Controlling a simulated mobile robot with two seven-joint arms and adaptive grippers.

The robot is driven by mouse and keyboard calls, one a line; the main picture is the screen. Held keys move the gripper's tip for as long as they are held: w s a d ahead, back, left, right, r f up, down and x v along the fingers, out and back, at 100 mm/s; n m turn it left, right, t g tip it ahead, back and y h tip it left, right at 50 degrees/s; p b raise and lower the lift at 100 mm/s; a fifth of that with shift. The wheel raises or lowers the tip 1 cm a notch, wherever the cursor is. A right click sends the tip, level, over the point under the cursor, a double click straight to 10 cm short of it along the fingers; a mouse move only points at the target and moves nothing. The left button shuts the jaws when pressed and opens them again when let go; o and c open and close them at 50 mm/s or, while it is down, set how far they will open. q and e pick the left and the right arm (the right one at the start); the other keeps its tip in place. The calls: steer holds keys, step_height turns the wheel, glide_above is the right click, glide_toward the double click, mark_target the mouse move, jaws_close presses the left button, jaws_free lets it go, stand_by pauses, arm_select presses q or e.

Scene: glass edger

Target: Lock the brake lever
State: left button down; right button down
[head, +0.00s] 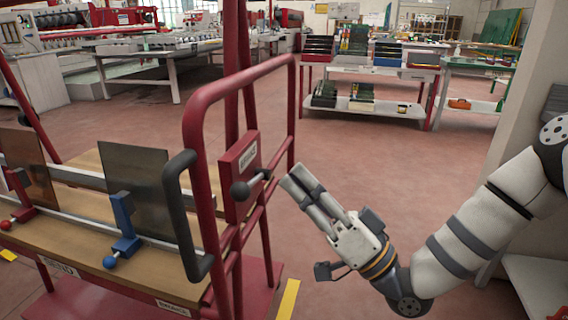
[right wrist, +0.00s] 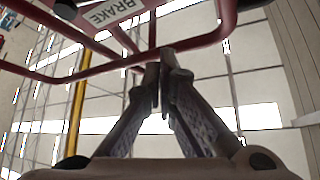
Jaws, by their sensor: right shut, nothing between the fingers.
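My right gripper (head: 293,177) is shut and empty, just right of the lever's mount, with a small gap apparent. In the right wrist view the closed fingertips (right wrist: 161,60) are near a red frame bar, below the BRAKE label (right wrist: 112,9). A dark round knob (right wrist: 66,8) shows at the top left. My left gripper is not in view.
The cart's wooden deck (head: 75,234) holds dark panels (head: 137,190) and blue and red clamps. A black padded handle (head: 178,215) and red tube frame (head: 206,150) stand close to the lever. Open red floor (head: 370,165) lies behind; a shelf table (head: 365,75) is farther back.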

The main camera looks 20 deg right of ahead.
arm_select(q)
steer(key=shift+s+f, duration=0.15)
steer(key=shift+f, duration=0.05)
arm_select(e)
steer(key=shift+v, duration=2.2)
